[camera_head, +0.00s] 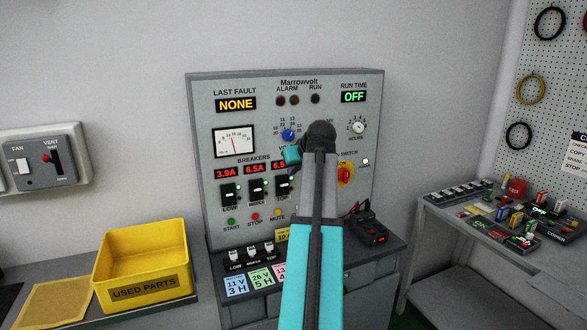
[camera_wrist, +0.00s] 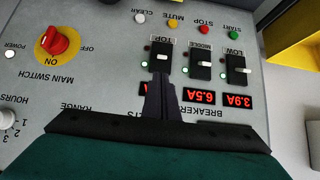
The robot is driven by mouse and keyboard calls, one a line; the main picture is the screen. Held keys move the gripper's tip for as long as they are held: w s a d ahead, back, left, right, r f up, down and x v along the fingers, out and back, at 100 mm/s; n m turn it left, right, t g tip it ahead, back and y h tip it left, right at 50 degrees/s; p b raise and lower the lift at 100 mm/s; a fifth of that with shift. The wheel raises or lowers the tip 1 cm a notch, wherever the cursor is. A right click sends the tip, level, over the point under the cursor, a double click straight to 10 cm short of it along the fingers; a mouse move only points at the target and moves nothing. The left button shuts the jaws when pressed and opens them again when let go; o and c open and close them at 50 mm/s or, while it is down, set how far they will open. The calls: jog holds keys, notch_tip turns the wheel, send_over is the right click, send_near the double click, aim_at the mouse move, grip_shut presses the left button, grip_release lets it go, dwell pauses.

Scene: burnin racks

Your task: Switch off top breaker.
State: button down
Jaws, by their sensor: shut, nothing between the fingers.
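The top breaker (camera_wrist: 161,55) is a black switch with a white lever, on the grey panel (camera_wrist: 110,75). The wrist view shows the panel upside down. A green lamp (camera_wrist: 144,64) glows beside this breaker. My gripper (camera_wrist: 160,80) is shut and empty, its dark fingertips just in front of the breaker's lower part in the picture; I cannot tell whether they touch. In the head view the top breaker (camera_head: 283,188) is partly behind my arm, and the fingertips are hard to make out. The middle breaker (camera_wrist: 200,65) and low breaker (camera_wrist: 239,69) also have lit green lamps.
The red main switch (camera_wrist: 60,40) is on the same panel, as are start, stop and mute buttons (camera_head: 254,216). A yellow used parts bin (camera_head: 150,255) stands left of the cabinet. A side bench (camera_head: 450,225) with loose parts is at right.

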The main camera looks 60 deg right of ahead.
aim_at(284, 185)
jog(key=shift+p+x, duration=0.85)
jog(key=shift+x, duration=3)
jog(key=shift+a+f+b, duration=0.1)
jog(key=shift+a+b, duration=0.15)
jog(key=shift+b, duration=0.15)
